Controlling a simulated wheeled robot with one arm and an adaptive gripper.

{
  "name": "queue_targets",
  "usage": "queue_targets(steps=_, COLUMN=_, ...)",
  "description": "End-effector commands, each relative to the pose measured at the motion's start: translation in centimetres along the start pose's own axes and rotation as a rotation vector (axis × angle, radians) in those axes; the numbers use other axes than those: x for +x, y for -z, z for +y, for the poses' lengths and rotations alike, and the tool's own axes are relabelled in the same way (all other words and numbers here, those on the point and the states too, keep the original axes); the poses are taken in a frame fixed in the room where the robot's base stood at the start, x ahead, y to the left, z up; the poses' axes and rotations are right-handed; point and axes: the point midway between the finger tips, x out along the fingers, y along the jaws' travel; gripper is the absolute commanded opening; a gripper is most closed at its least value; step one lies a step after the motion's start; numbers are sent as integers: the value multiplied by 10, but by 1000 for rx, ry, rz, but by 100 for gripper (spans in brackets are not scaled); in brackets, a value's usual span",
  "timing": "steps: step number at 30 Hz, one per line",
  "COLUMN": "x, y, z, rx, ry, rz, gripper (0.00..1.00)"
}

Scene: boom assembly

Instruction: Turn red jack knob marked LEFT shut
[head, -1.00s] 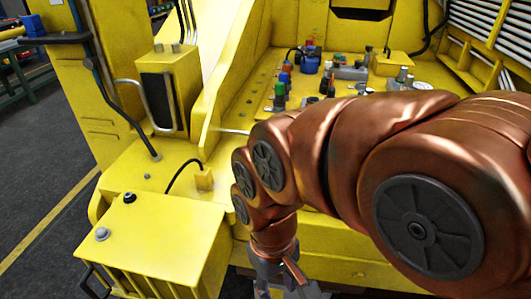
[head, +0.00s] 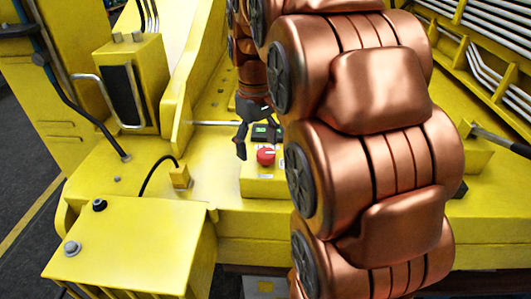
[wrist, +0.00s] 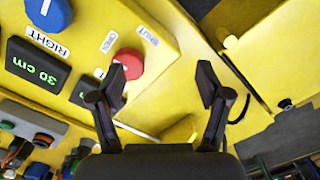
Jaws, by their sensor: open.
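A red knob (head: 265,156) with a white mark sits on a yellow panel box below a small dark display. In the wrist view the red knob (wrist: 131,62) has OPEN and SHUT labels beside it; I cannot read a LEFT label. My gripper (wrist: 162,78) is open and empty, its fingers apart. The left finger covers part of the red knob, which lies left of the middle of the gap. In the head view my gripper (head: 248,136) is up and left of the knob. I cannot tell whether it touches.
A blue knob (wrist: 48,12) marked RIGHT and a display (wrist: 37,65) reading 30 cm share the panel. Several other controls (wrist: 35,150) stand at the lower left of the wrist view. A yellow box (head: 130,245) with a cable above stands left of the panel.

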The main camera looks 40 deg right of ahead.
Motion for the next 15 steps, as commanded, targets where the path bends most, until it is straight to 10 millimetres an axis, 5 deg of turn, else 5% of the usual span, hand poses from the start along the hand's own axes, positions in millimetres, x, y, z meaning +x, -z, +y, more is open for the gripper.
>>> queue_targets(steps=6, x=-11, y=24, z=40, rx=-14, ry=-10, rz=23, gripper=76)
queue_targets(steps=15, x=-7, y=28, z=49, rx=-21, ry=-11, rz=25, gripper=76)
